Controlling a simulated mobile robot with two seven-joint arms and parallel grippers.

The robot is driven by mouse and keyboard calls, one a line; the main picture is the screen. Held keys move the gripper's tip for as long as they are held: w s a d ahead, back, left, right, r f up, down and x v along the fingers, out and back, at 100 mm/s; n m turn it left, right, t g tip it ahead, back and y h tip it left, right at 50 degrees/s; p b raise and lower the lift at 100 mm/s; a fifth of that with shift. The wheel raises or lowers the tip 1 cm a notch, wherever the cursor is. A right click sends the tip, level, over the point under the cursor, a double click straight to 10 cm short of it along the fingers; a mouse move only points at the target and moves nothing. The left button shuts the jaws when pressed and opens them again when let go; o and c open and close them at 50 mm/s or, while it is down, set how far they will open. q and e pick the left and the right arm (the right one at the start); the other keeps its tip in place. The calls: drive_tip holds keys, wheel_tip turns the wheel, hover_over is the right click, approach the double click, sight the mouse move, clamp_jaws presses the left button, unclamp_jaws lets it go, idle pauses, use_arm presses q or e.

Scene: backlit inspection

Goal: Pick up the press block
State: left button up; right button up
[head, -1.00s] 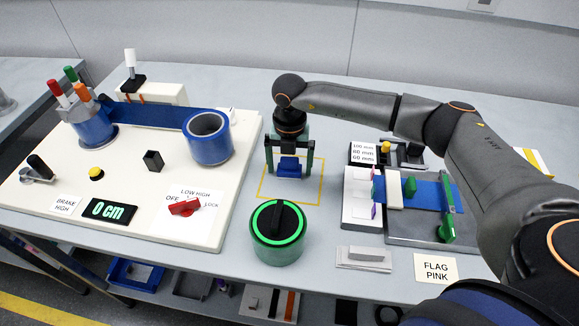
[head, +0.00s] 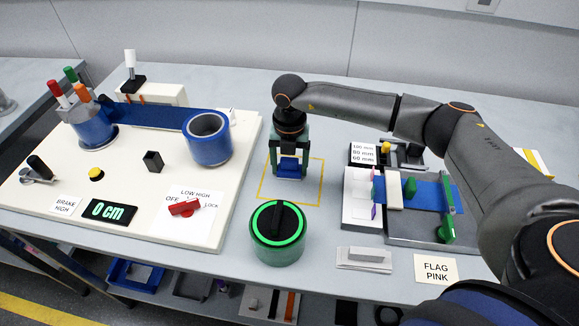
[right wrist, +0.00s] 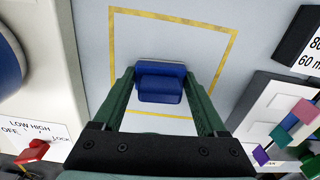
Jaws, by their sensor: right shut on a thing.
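The press block is a small blue block with a paler base (head: 290,168). It stands inside the yellow outlined square on the table, towards its left side in the head view. My right gripper (head: 289,172) comes down over it from above, with its green fingers shut on the block's two sides. In the right wrist view the block (right wrist: 160,85) sits between the fingertips of the right gripper (right wrist: 160,82). I cannot tell whether the block is clear of the table. My left gripper is not in view.
The white board (head: 120,190) with a blue roll (head: 208,140) lies to the left. A grey fixture with a blue strip (head: 428,193) is to the right. A "FLAG PINK" card (head: 436,268) lies at the front.

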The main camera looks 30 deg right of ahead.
drive_tip(key=shift+r, duration=0.1)
drive_tip(key=shift+r, duration=0.55)
drive_tip(key=a+r+b, duration=0.3)
drive_tip(key=a+r, duration=0.8)
drive_tip(key=a, duration=0.3)
drive_tip(key=shift+r, duration=0.35)
drive_tip(key=o, duration=0.9)
drive_tip(key=shift+s, duration=0.1)
drive_tip(key=c, duration=0.6)
drive_tip(key=shift+a, duration=0.1)
drive_tip(key=shift+c, duration=0.2)
